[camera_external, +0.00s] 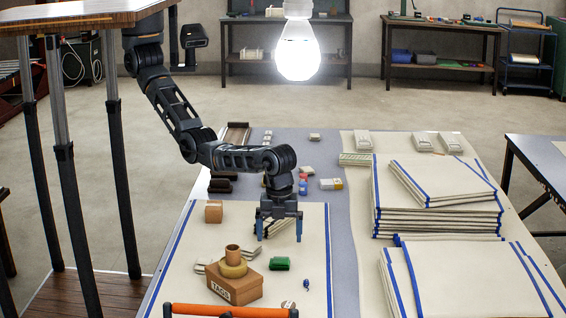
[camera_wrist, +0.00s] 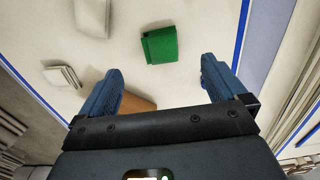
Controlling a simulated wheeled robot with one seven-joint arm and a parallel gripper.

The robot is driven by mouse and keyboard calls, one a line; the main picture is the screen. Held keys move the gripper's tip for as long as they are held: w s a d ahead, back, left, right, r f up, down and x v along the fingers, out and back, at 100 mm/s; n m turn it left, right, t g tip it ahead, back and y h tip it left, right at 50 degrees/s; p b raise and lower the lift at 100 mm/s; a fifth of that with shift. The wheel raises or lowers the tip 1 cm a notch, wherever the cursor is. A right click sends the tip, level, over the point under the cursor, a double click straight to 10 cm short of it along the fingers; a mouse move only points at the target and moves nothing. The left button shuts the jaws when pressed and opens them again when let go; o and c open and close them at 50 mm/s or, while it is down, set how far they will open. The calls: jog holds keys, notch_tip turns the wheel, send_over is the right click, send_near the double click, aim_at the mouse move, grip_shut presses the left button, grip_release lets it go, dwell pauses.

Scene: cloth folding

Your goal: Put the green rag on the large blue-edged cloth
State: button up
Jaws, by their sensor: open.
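The green rag (camera_external: 279,263) is a small folded bundle lying on the large blue-edged cloth (camera_external: 318,270), right of the TAGS box. It also shows in the wrist view (camera_wrist: 160,45), ahead of the fingers and between their lines. My gripper (camera_external: 279,238) points down above the cloth, behind the rag in the external view, with its blue fingers apart. In the wrist view my gripper (camera_wrist: 163,85) is open with nothing between the fingertips; the rag is apart from both.
A cardboard TAGS box (camera_external: 235,285) with a tape roll (camera_external: 233,269) stands left of the rag. A small box (camera_external: 213,211) sits behind it. Stacks of blue-edged cloths (camera_external: 435,220) fill the right side. An orange handle (camera_external: 230,311) is at the front.

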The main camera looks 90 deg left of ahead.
jog(key=shift+r, duration=2.2)
